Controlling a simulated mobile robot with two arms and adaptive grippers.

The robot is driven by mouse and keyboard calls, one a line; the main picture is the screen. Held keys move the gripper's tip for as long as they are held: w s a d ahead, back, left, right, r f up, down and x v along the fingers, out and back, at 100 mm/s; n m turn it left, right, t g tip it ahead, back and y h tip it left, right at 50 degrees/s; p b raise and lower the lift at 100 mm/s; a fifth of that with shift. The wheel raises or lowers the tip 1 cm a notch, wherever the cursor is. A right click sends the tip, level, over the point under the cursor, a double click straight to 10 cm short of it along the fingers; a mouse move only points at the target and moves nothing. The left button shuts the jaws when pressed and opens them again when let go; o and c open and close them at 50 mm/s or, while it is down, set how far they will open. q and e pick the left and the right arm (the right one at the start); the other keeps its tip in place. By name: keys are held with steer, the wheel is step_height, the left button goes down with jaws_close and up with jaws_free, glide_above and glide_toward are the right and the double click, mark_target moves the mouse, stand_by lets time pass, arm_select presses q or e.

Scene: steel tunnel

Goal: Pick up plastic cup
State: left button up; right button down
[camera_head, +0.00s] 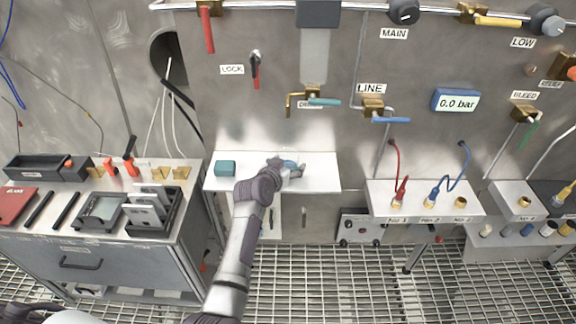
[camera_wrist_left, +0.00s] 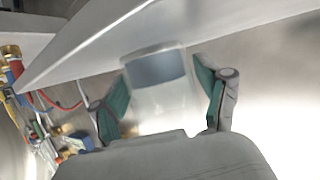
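The plastic cup is clear, with a blue-grey band (camera_wrist_left: 157,68). It stands out in the left wrist view between the two green-padded fingers of my left gripper (camera_wrist_left: 163,88). The fingertips lie close along both sides of the cup; I cannot tell whether they press on it. In the head view my left gripper (camera_head: 291,170) is over the white shelf (camera_head: 322,181), and a small blue part of the cup (camera_head: 290,163) shows at the fingers. Whether the cup rests on the shelf is not clear. My right gripper is not in view.
A teal block (camera_head: 225,168) sits on the shelf's left end. Valve handles and a pipe are on the steel wall above. A cabinet with trays and tools (camera_head: 90,262) stands left. A white ledge with cables (camera_head: 425,200) is to the right.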

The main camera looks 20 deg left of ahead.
arm_select(q)
steer(key=c, duration=0.8)
steer(key=shift+o, duration=0.2)
